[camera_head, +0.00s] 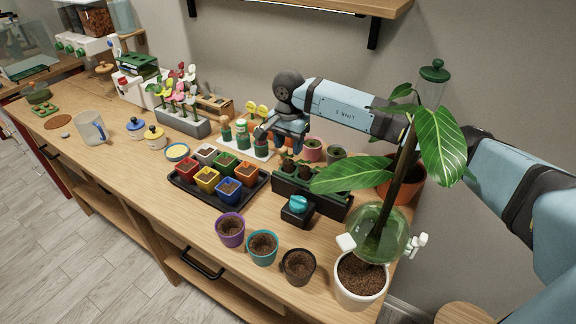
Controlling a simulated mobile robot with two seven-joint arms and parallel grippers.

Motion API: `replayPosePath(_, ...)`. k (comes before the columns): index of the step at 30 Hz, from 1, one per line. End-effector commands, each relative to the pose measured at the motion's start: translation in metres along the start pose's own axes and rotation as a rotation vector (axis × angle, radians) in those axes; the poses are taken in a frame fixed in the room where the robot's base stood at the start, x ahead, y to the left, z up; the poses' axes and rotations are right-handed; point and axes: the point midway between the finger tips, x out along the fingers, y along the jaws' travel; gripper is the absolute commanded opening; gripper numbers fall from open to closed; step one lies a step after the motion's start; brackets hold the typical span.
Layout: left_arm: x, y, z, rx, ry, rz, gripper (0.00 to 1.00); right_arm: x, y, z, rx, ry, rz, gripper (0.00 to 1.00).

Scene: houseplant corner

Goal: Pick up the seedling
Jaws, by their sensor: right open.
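My right gripper (279,140) reaches in from the right. Its jaws are open above the back left of a dark green planter tray (318,203). Small dark plugs with bits of green, which look like seedlings (288,164), stand in this tray just below the jaws. The fingertips appear apart from them, but the arm and a big leaf hide part of the tray. I cannot tell which plug is the seedling meant. My left gripper is not in view.
A tall leafy plant in a white pot (360,285) stands in front right, its leaves overhanging the tray. Purple (231,230), teal (262,247) and black (299,267) soil pots line the front edge. A black tray (186,193) of coloured pots is left. A shelf (330,8) hangs above.

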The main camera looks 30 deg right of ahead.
Motion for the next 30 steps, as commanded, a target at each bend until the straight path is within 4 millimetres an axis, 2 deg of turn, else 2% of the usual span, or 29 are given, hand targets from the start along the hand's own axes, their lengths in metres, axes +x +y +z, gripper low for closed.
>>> replayPosePath(7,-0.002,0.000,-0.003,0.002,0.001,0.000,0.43,0.015,0.000,0.002,0.000,-0.002,0.001,0.47)
replayPosePath(15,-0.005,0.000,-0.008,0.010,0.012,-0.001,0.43,0.053,0.000,0.004,0.001,-0.002,0.002,0.47)
replayPosePath(22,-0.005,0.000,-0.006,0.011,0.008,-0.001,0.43,0.057,-0.001,0.003,0.000,0.000,0.000,0.47)
replayPosePath(23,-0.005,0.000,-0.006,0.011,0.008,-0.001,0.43,0.057,-0.001,0.003,0.000,0.000,0.000,0.45)
replayPosePath(27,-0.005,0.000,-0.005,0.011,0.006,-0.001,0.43,0.057,-0.001,0.003,0.000,0.000,0.000,0.12)
replayPosePath(30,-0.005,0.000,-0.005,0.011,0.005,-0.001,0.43,0.057,-0.001,0.004,0.000,0.000,0.000,0.11)
